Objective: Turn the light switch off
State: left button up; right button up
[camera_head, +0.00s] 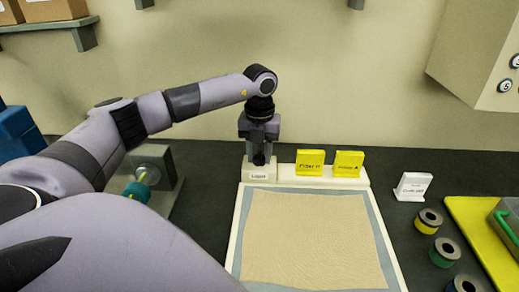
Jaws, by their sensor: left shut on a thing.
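My left gripper (259,150) points down at the left end of a white ledge behind the board. It is shut on a small dark thing (259,159), just above a white labelled block (260,175). The fingers hide most of the held thing, so I cannot tell what it is. I cannot make out a light switch for certain in this view. My right gripper is out of view.
Two yellow cards (310,162) stand on the ledge right of my gripper. A white-rimmed board with tan cloth (315,240) lies in front. A white sign (412,187), several ringed spools (428,220) and a yellow tray (470,225) are at right. A beige box (480,60) overhangs upper right.

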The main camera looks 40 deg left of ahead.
aim_at(259, 153)
pick_arm(q)
jog(key=shift+w+a+r+n, duration=0.1)
jog(key=shift+r+n, duration=0.05)
jog(key=shift+n, duration=0.45)
jog(key=o, duration=1)
jog(key=shift+o, duration=0.2)
notch_tip(259, 153, up, 7)
jog(key=shift+r+b, duration=0.1)
jog(key=shift+b, duration=0.2)
